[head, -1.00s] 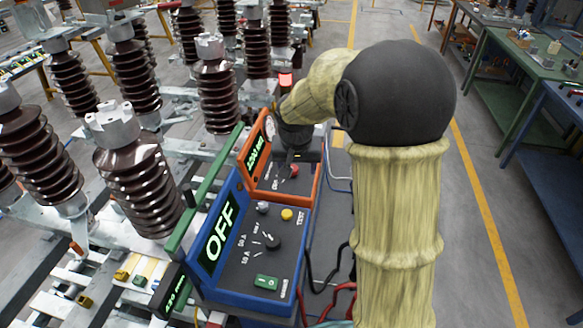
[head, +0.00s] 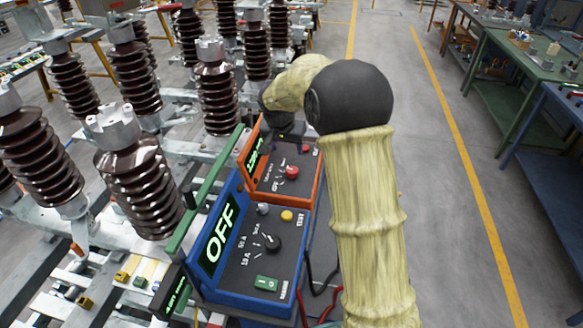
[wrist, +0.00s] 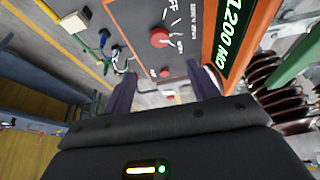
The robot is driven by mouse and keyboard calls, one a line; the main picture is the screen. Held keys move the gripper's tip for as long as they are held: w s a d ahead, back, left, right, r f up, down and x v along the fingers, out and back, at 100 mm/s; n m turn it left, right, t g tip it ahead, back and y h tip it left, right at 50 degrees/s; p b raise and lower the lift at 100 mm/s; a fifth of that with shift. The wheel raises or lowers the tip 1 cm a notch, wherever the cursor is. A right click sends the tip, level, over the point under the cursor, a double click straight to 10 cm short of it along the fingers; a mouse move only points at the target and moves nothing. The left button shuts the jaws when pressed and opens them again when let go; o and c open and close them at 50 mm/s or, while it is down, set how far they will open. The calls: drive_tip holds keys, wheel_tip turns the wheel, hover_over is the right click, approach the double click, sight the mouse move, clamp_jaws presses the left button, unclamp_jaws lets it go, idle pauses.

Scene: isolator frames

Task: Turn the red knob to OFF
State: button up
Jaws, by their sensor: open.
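The red knob (head: 291,172) sits on the dark top panel of the orange-framed tester (head: 318,185), with OFF printed beside it. In the wrist view the knob (wrist: 160,38) shows ahead of and beyond my fingertips, apart from them. I cannot surely tell which mark it points to. The tester's green display (wrist: 235,35) is lit and reads about 1.200 in the wrist view. My gripper (wrist: 161,72) is open and empty, its two dark fingers wide apart. In the head view its fingers cannot be made out by the dark wrist behind the knob.
A blue-framed tester (head: 245,300) with a black knob (head: 272,243) and an OFF display stands in front of the orange one. Brown ribbed insulators (head: 140,185) and a green rail (head: 205,190) are at the left. Cables lie right of the testers. The floor (head: 440,230) at the right is clear.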

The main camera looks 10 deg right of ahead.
sight(292, 170)
drive_tip(key=p+x, duration=0.4)
drive_tip(key=x, duration=1.1)
drive_tip(key=shift+w+d, duration=0.1)
drive_tip(key=c, duration=1)
